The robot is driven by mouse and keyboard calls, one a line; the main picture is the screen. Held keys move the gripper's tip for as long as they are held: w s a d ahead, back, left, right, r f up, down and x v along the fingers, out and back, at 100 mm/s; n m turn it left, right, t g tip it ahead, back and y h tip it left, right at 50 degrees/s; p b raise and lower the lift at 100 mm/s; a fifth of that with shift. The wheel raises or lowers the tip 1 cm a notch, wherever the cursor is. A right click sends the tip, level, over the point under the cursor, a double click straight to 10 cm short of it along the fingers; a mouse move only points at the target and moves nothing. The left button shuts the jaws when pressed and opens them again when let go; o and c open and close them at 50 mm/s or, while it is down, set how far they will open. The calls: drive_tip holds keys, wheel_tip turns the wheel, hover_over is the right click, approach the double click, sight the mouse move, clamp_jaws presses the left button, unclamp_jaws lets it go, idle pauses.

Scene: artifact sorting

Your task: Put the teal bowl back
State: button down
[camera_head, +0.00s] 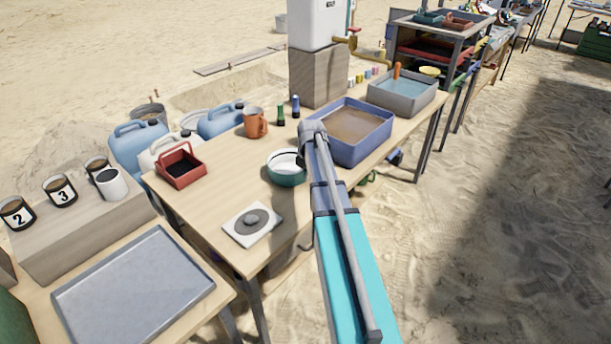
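The teal bowl (288,177), teal outside with a white inside, sits upright on the wooden table (222,190), left of my arm. My arm reaches in from the bottom, and its grey far end (312,130) stands over the table beside the bowl's right side. A small dark part, seemingly my gripper (302,158), shows at the bowl's right rim. My arm hides most of it, so its fingers and any contact with the bowl are unclear.
A blue-purple basin (375,150) of brown water is right of my arm, with a grey water basin (402,104) behind. A white mat (252,224) with a grey stone lies in front. A red scoop-like container (180,168), orange mug (255,122) and small bottles (281,115) stand left and behind.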

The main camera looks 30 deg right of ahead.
drive_tip(key=shift+f, duration=0.15)
drive_tip(key=c, duration=0.8)
unclamp_jaws()
drive_tip(key=shift+r, duration=0.2)
wheel_tip(320, 180, up, 12)
drive_tip(key=s+p, duration=0.1)
drive_tip(key=p, duration=1.1)
drive_tip(key=shift+s+d, duration=0.15)
drive_tip(key=shift+d, duration=0.05)
drive_tip(key=s+a+m, duration=0.9)
drive_tip(key=a+m, duration=0.2)
drive_tip(key=a, duration=0.2)
drive_tip(key=s+a+m+g, duration=0.1)
drive_tip(key=s+a+m, duration=0.8)
drive_tip(key=a+m, duration=0.2)
drive_tip(key=shift+a+h, duration=0.3)
drive_tip(key=shift+a, duration=0.85)
